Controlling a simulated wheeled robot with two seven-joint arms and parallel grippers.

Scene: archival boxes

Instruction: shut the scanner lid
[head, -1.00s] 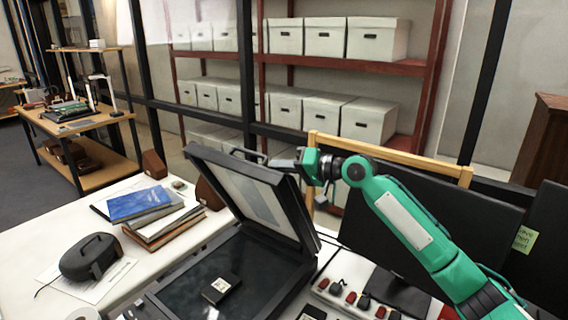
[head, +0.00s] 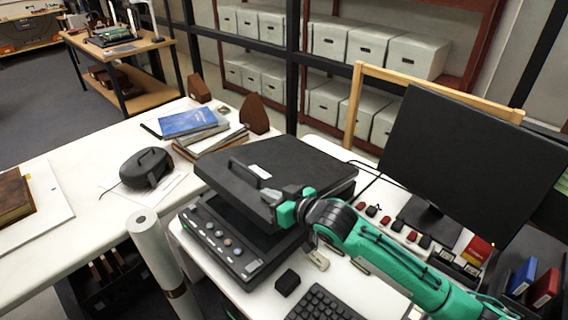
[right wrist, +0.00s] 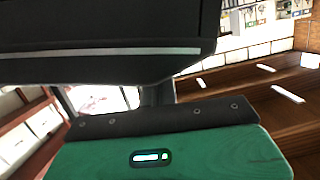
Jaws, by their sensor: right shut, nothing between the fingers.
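The scanner's dark lid (head: 290,162) is lowered close to the base in the head view, with its handle (head: 250,172) on top. A dark gap shows between the lid's front edge and the scanner base (head: 222,240), so the lid is still partly raised. My right gripper (head: 272,196) is shut and empty at the lid's front right corner, by the handle; I cannot tell whether it touches. In the right wrist view, a dark slab with a pale strip, seemingly the lid (right wrist: 110,38), fills the top. The scanner glass is hidden. My left gripper is not in view.
A monitor (head: 470,150) and a row of red and black items (head: 390,222) stand right of the scanner. A small black box (head: 288,281) and a keyboard (head: 325,303) lie in front.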

